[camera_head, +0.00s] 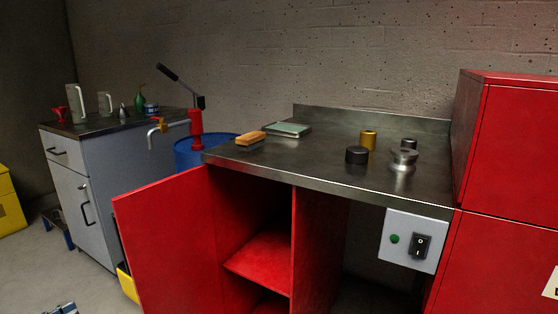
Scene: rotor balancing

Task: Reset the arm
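A wooden brush or block (250,139) and a green-topped pad (287,129) lie on the bench's left. The red cabinet door (165,245) hangs open into the floor space. A switch box (411,240) is on the front. Red cabinets (510,150) close the right side.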

